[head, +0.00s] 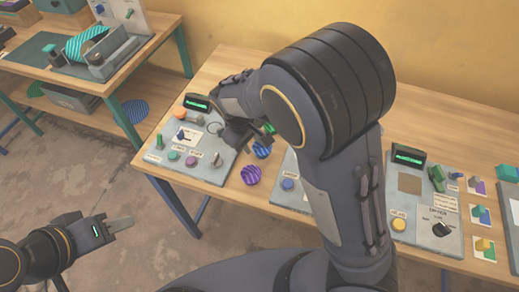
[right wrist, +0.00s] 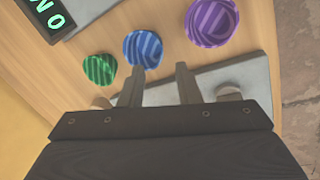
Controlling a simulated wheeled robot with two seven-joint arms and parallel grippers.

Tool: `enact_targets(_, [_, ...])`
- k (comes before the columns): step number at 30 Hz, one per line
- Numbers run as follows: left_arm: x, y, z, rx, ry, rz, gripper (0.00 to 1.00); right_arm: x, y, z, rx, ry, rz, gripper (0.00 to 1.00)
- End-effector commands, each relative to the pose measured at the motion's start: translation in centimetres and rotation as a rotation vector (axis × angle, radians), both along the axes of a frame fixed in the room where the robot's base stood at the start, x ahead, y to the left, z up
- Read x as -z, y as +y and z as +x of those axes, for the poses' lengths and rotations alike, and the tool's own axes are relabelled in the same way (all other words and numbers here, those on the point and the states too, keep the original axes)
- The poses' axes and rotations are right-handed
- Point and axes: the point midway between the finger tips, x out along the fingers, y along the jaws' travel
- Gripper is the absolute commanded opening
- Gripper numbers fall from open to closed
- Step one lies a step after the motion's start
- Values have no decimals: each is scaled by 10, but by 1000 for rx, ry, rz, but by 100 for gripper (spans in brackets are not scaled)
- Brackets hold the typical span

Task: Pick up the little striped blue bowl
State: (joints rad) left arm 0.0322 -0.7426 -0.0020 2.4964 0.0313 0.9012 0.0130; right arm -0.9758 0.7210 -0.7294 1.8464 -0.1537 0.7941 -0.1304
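The little striped blue bowl (right wrist: 143,48) lies on the wooden table between a green striped bowl (right wrist: 99,69) and a larger purple striped bowl (right wrist: 212,22). In the head view the blue bowl (head: 262,151) sits just beyond the purple bowl (head: 251,174), and the green bowl is mostly hidden by my right arm. My right gripper (right wrist: 158,70) is open and empty, its fingertips apart just short of the blue bowl in the right wrist view. My left gripper (head: 108,226) is away from the table at lower left; its finger opening is unclear.
A grey panel (head: 202,170) with buttons and a lit display stands left of the bowls. Another panel (head: 408,232) with a knob and yellow button is at right. A second bench (head: 155,30) stands at upper left. My right arm hides much of the table's middle.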

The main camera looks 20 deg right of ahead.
Motion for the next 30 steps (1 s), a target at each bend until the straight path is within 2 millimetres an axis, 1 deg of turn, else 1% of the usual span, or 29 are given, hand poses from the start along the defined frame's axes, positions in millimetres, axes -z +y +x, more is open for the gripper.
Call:
enact_targets(1, [0,0,0,0,0,0,36,7,-2,0,2,3,-2,30])
enact_targets(5, [-4,0,0,0,0,0,36,21,-6,2,3,4,-2,30])
enact_targets(9, [-7,0,0,0,0,0,36,43,-11,4,3,5,-2,30])
enact_targets(12, [-7,0,0,0,0,0,36,54,-12,6,3,3,0,30])
enact_targets(15, [-7,0,0,0,0,0,36,59,-13,7,2,2,1,30])
enact_targets(21, [-7,0,0,0,0,0,36,59,-13,7,2,1,3,30])
enact_targets(28, [-7,0,0,0,0,0,36,59,-13,7,2,1,3,0])
enact_targets(30, [-7,0,0,0,0,0,36,59,-13,7,2,1,3,0])
